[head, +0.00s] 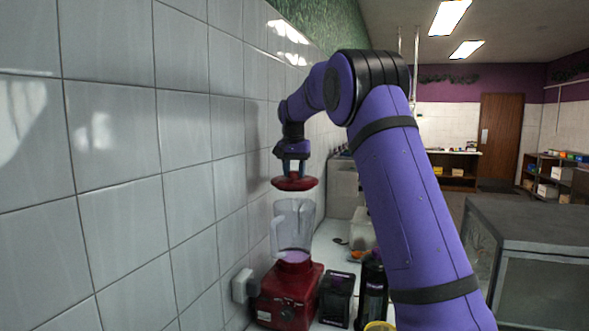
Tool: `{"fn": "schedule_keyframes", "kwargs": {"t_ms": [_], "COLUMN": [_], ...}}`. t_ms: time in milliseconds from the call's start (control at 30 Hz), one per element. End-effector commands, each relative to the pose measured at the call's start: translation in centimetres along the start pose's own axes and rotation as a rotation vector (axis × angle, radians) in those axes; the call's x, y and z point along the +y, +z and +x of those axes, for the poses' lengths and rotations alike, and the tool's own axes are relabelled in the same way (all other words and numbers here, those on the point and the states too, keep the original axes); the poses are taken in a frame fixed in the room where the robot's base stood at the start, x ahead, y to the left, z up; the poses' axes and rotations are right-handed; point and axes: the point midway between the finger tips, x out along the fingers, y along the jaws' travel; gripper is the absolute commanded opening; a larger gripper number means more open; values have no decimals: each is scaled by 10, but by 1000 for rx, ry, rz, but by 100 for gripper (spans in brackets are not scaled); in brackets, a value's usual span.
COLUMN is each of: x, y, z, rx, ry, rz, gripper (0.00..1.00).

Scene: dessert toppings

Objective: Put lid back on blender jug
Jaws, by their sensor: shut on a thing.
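The clear blender jug (296,226) stands upright on a red blender base (285,296) on the counter, its handle toward the wall on the left. Its top is uncovered. The red lid (295,184) hangs a little above the jug's mouth, apart from it and roughly level. My gripper (293,169) points down and is shut on the top of the lid. The lid looks about in line with the jug, but one view does not show the exact depth.
A tiled wall (120,180) runs close along the left. A dark container (336,297) and a black cylinder (372,285) stand right of the base, with a yellow-rimmed item (379,326) in front. A clear tub (361,232) and a grey box (343,187) stand farther back.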

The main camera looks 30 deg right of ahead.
Motion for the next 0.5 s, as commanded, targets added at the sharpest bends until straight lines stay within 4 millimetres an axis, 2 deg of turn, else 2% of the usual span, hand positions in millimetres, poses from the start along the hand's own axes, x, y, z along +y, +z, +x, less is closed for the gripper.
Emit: {"fn": "schedule_keyframes", "kwargs": {"t_ms": [500], "x": [0], "y": [5], "z": [42], "rx": [-2], "ry": [1], "rz": [0], "gripper": [14]}}
